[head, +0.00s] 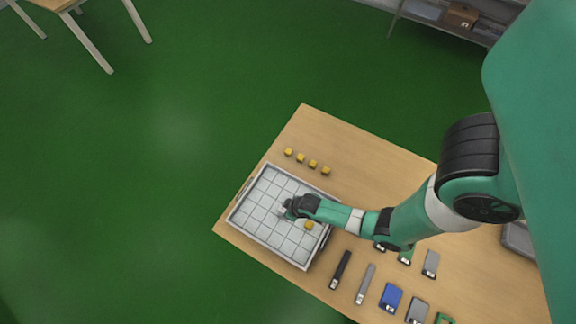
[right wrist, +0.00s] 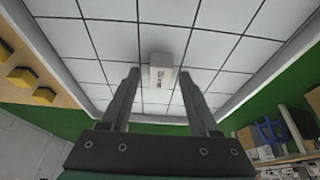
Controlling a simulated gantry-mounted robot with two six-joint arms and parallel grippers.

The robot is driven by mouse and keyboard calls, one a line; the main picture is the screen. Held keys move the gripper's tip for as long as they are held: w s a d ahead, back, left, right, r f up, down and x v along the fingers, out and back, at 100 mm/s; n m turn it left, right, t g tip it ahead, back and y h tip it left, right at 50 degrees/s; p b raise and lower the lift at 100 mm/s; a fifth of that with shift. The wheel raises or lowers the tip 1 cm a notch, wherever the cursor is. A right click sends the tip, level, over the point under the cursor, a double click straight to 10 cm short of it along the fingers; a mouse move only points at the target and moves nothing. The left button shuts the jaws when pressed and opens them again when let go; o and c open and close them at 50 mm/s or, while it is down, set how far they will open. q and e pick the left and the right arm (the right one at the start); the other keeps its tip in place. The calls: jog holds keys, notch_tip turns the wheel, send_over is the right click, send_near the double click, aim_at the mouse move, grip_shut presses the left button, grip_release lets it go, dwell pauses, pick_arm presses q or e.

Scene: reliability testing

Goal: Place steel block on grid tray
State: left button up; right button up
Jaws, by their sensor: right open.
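The grid tray (head: 262,232) is a shallow tray with pale walls and white squares split by dark lines, near the left end of the wooden table. It fills much of the right wrist view (right wrist: 55,40). A small pale block (right wrist: 160,70), which looks like the steel block, rests on the tray's squares. My right gripper (head: 286,211) is over the middle of the tray. In the right wrist view my right gripper (right wrist: 160,75) is open, with the block between its spread fingertips and gaps on both sides. My left gripper is not in view.
Several yellow cubes (head: 300,158) stand in a row beyond the tray. Another yellow cube (head: 309,225) shows on the tray beside my right arm. A black bar (head: 341,270), a grey bar (head: 365,284) and a blue block (head: 390,297) lie right of the tray.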

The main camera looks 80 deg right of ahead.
jog(key=p+v, duration=0.5)
jog(key=v, duration=0.7)
jog(key=shift+f, duration=0.1)
